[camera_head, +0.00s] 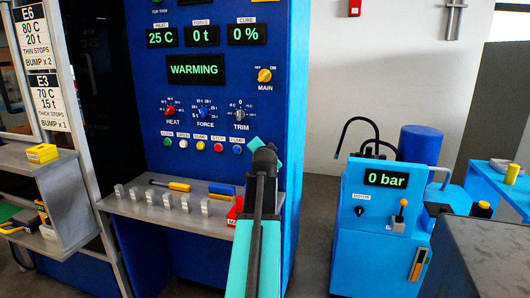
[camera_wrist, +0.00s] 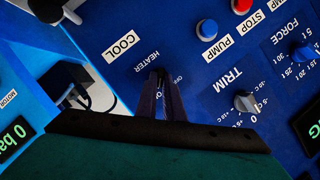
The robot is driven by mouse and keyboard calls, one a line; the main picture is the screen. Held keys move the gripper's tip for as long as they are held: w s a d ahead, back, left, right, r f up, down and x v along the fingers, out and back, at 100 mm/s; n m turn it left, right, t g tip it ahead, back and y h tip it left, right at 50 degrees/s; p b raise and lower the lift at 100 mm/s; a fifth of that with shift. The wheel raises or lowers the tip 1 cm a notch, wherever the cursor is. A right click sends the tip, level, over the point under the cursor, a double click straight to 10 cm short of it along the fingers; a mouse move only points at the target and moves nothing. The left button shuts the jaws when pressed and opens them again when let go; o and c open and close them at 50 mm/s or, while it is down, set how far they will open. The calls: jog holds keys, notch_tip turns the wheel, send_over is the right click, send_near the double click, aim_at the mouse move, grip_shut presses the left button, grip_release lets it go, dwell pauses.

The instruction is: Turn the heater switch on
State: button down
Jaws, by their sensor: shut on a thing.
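My gripper (camera_head: 264,150) reaches up to the lower right of the blue control panel (camera_head: 215,90). In the wrist view, my gripper (camera_wrist: 161,76) has its dark fingers close together against the panel, right at the HEATER label (camera_wrist: 147,62). The fingers are shut on the heater switch, which they cover almost wholly, so its setting cannot be read. Small lettering shows beside the fingertips. In the head view the arm and gripper hide the switch. The panel's green display (camera_head: 195,70) reads WARMING, and the heat display (camera_head: 162,37) reads 25 C.
The TRIM knob (camera_wrist: 246,103) and the blue PUMP button (camera_wrist: 207,29) lie close to the fingers. A grey shelf (camera_head: 130,206) with several small blocks and a yellow-handled tool juts out below the panel. A blue pump unit (camera_head: 352,245) reading 0 bar stands to the right.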

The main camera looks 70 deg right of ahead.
jog(key=c, duration=2)
grip_release()
jog(key=shift+a+f, duration=0.15)
jog(key=shift+o, duration=0.7)
jog(key=b+v, duration=0.2)
jog(key=v, duration=1.1)
jog(key=shift+a+b, duration=0.3)
jog(key=shift+s+r, duration=0.1)
jog(key=shift+r, duration=0.25)
